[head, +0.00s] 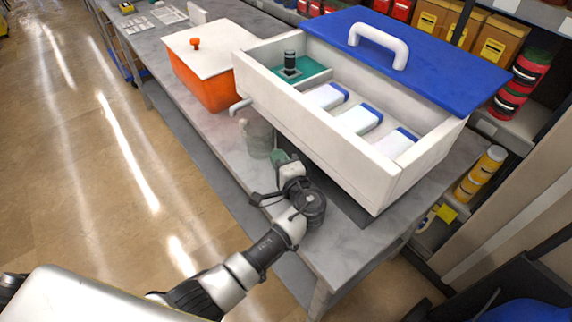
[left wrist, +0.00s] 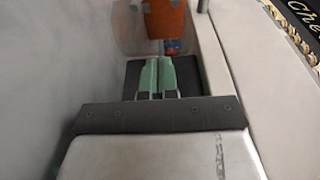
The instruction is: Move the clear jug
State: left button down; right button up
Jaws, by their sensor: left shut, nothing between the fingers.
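The clear jug (head: 257,135) stands on the grey bench, close to the near left side of the white box, and is see-through and hard to make out. My left gripper (head: 279,157) is at the near side of the jug, low over the bench; I cannot tell whether it touches it. In the left wrist view its green fingertips (left wrist: 155,72) are together with nothing between them. The jug's outline is faint in that view. My right gripper is not in view.
The white box (head: 310,128) with a blue lid (head: 425,62) and white packs stands right of the jug. An orange tank (head: 200,85) with a white lid is behind, with a pipe (head: 240,106) nearby. The bench edge lies close on the left.

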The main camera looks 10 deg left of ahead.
aim_at(255, 136)
pick_arm(q)
jog(key=shift+x, duration=1.45)
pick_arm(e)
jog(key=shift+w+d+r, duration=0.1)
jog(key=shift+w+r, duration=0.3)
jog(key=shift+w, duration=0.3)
pick_arm(q)
jog(key=a, duration=0.7)
jog(key=shift+w+a+b, duration=0.35)
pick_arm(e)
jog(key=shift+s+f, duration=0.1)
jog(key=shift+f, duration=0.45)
pick_arm(q)
jog(key=shift+d, duration=0.1)
jog(key=shift+f, duration=0.1)
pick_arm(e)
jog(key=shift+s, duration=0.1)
